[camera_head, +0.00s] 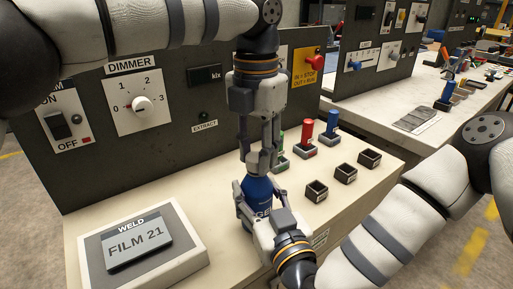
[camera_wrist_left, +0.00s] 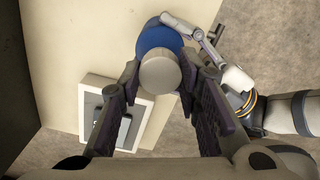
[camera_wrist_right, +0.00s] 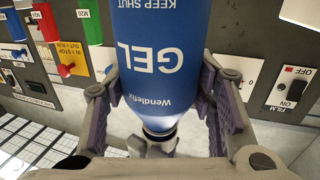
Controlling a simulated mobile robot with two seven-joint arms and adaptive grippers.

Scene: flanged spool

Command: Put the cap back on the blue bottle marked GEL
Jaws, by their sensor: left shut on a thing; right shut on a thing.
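The blue bottle (camera_wrist_right: 155,60) marked GEL is upright, held between the fingers of my right gripper (camera_head: 260,198) above the bench; its label reads upside down in the right wrist view. The right gripper is shut on its body. My left gripper (camera_head: 258,160) points down directly over the bottle. It is shut on the round grey-white cap (camera_wrist_left: 159,75), which overlaps the blue bottle top (camera_wrist_left: 158,38) in the left wrist view. The left fingers mostly hide the cap in the head view. I cannot tell whether the cap touches the neck.
A panel with a DIMMER dial (camera_head: 142,104) stands behind the bench. A WELD sign box (camera_head: 140,250) is at front left. Small dark holders (camera_head: 343,173) and red, blue and green handled items (camera_head: 305,133) stand to the right of the bottle.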

